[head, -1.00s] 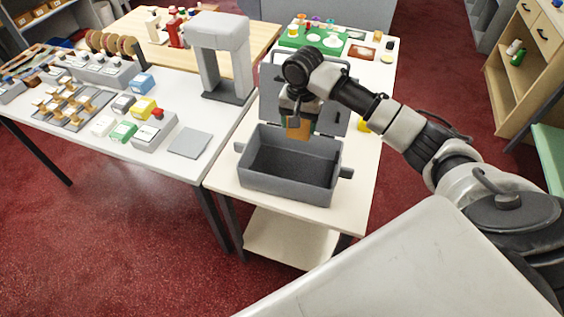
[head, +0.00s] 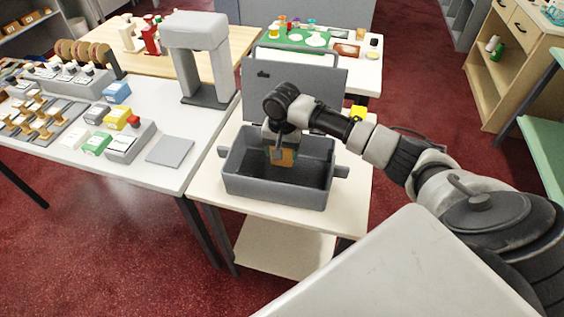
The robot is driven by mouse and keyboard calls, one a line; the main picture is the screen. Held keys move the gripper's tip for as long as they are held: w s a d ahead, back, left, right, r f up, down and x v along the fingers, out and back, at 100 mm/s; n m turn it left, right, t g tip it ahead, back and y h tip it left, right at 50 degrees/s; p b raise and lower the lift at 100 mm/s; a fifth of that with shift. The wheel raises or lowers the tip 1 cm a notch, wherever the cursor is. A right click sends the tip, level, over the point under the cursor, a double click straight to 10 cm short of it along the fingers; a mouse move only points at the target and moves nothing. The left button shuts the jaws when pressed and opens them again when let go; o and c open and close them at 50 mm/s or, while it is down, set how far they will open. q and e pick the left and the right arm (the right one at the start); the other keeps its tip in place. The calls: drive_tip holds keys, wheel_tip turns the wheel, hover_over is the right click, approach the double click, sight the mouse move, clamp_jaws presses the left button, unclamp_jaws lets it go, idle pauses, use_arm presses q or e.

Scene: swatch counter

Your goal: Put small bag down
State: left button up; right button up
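The small bag (head: 287,157) is an orange-brown piece showing just below my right gripper (head: 279,154). The gripper points down inside the open grey box (head: 274,190), at its far side. The bag is between the fingers, and the gripper looks shut on it. The bag is above or near the box floor; I cannot tell whether it touches. The fingertips are partly hidden by the wrist. The box stands on a small white table, with its grey lid (head: 305,84) raised behind. My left gripper is not in view.
A white table (head: 150,172) at the left holds small coloured boxes, a grey flat pad (head: 170,151) and a grey arch-shaped stand (head: 200,50). A green mat (head: 301,39) with small items lies behind the lid. Red floor is open at the right.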

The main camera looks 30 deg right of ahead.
sight(282, 162)
drive_tip(key=shift+f, duration=2.25)
drive_tip(key=shift+f, duration=0.1)
drive_tip(key=o, duration=0.9)
wheel_tip(282, 162, up, 12)
drive_tip(key=shift+r, duration=0.2)
